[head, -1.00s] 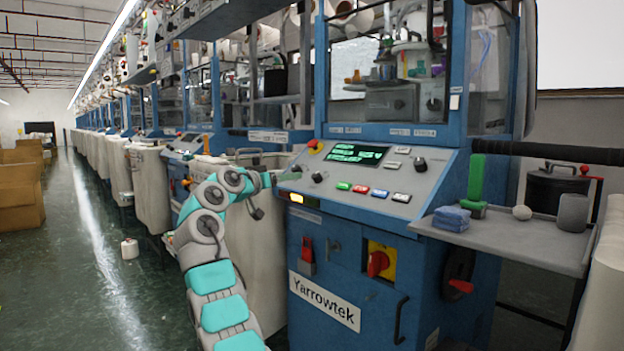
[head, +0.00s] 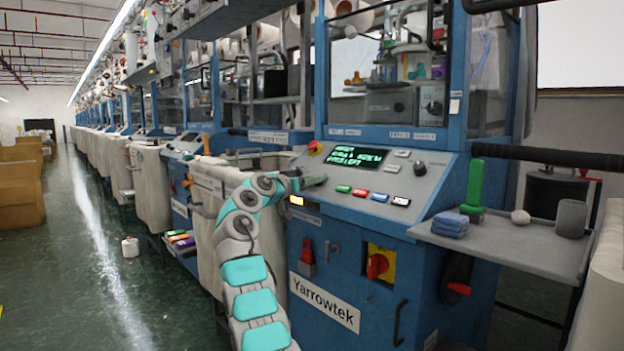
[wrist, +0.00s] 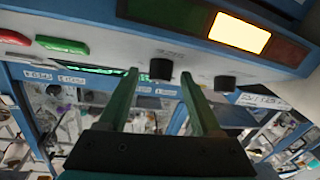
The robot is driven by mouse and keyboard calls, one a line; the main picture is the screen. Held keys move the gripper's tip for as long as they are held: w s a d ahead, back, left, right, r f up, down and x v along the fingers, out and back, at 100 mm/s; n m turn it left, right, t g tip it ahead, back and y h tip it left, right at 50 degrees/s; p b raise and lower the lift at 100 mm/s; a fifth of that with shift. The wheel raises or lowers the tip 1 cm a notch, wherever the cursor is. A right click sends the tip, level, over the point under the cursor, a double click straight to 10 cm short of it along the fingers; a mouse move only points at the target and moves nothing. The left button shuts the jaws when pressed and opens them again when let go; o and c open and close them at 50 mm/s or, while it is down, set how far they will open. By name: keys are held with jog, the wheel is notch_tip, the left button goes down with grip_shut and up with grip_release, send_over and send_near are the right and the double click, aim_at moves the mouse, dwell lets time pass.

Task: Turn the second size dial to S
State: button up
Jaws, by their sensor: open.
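The machine's sloped control panel (head: 440,178) carries the dials. In the wrist view a black dial (wrist: 160,68), the one nearer the green button, sits between the fingertips of my gripper (wrist: 160,76), with a gap showing on each side. A second black dial (wrist: 224,83) sits just outside the right finger. Small lettering that looks like "SIZE" (wrist: 172,52) is between them. The dial settings are too small to read.
A green button (wrist: 62,45) and a red button (wrist: 14,38) lie left of the dials in the wrist view. A lit orange lamp (wrist: 239,33) is close by. The display (head: 355,157) glows green above the buttons. Another knob (head: 420,168) is farther right.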

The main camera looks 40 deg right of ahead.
grip_shut()
dwell(0.6)
